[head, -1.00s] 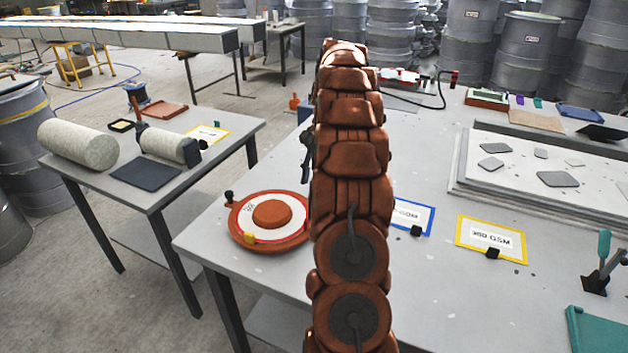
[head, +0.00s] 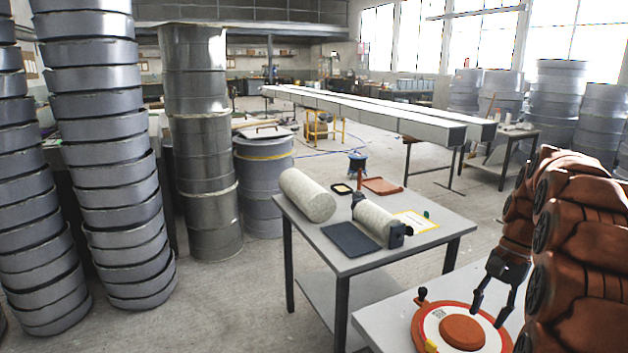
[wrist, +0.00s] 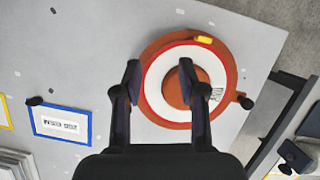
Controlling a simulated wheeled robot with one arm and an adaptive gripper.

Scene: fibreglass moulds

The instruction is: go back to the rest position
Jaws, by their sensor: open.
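My gripper (head: 494,300) is open, with its black fingers pointing down, above the right part of a round orange-and-white disc (head: 462,328) on the near grey table. In the wrist view, my gripper (wrist: 160,72) has its two fingers spread apart over the disc (wrist: 170,62), with nothing between them. The disc has a raised orange centre, a red ring and a yellow tab. My orange arm fills the right edge of the head view and hides much of the near table.
A grey side table (head: 345,264) holds two pale rolls (head: 307,196), a dark mat (head: 350,239) and a yellow-framed card (head: 416,223). Stacked grey drums (head: 105,150) stand at left. A blue-framed card (wrist: 60,124) lies beside my gripper. Open floor lies between the drums and side table.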

